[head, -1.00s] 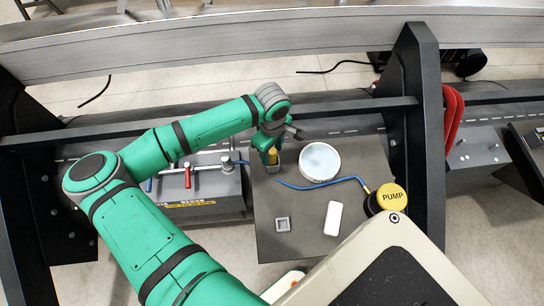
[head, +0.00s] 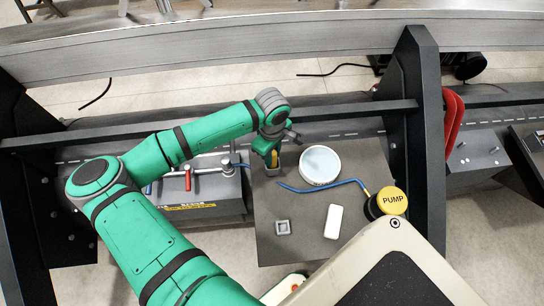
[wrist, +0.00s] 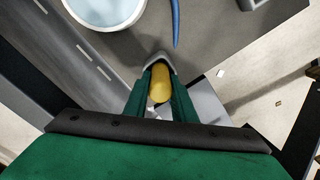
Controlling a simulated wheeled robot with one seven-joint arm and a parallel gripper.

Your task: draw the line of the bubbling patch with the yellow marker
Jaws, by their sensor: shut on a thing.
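My gripper (head: 272,155) is at the left part of the grey table top, pointing down. It is shut on the yellow marker (wrist: 161,82), which shows between the two green fingers in the wrist view. The marker's lower end sits at or in a small grey holder (head: 275,168); I cannot tell whether it is clear of it. A round white dish (head: 320,165) with pale liquid stands just right of the gripper, and its rim shows in the wrist view (wrist: 143,22). Any bubbling patch is too small to make out.
A blue hose (head: 325,187) curves past the dish to the yellow PUMP button (head: 392,200). A white block (head: 333,221) and a small grey square socket (head: 283,227) lie nearer. A dark upright post (head: 424,130) rises right.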

